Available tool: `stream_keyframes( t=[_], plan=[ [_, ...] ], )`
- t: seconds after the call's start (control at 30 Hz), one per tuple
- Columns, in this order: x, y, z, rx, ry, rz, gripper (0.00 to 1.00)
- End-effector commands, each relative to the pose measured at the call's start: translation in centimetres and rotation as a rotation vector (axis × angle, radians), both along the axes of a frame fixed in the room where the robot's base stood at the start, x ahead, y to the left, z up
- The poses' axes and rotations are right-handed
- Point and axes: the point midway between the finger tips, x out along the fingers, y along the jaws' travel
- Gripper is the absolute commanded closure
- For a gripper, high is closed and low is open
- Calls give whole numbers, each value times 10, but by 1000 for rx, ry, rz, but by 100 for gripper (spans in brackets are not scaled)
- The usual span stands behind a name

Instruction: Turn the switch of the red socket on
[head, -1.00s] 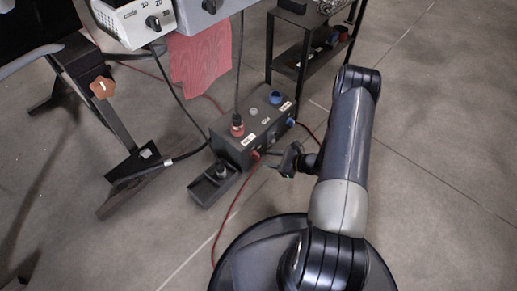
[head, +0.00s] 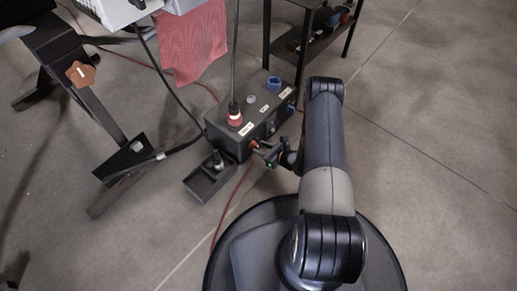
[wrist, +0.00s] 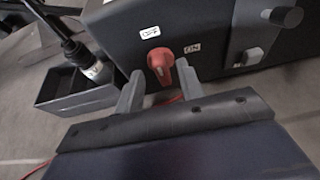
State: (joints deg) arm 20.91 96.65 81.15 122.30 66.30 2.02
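A black power box (head: 222,137) stands on the floor, with the red socket (head: 234,118) on top and a plug and cable in it. The red switch (wrist: 161,62) is on the box's near side, between an OFF label (wrist: 150,32) on its upper left and an ON label (wrist: 192,48) on its right. Its handle looks slanted toward the lower right, not turned onto ON. In the head view, the red switch (head: 254,144) shows just ahead of my gripper (head: 262,152). In the wrist view, my gripper (wrist: 160,74) is open, one finger on each side of the switch's lower part. Contact cannot be told.
A blue socket (head: 274,83) is on the box's far end. A grey switch (wrist: 252,55) and knob are right of the red one. A small open tray (head: 205,182) with a plug lies at the left. A red cable runs along the floor below.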

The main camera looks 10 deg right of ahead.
Motion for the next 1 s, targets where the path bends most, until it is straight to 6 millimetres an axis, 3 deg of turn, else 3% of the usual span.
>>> stream_keyframes(
  t=[0.2, 0.53, 1.0],
  plan=[
    [16, 11, -8, 0, -1, 1, 64],
    [18, 12, -8, 0, 0, 0, 64],
    [18, 13, -9, -1, -1, 0, 100]
  ],
)
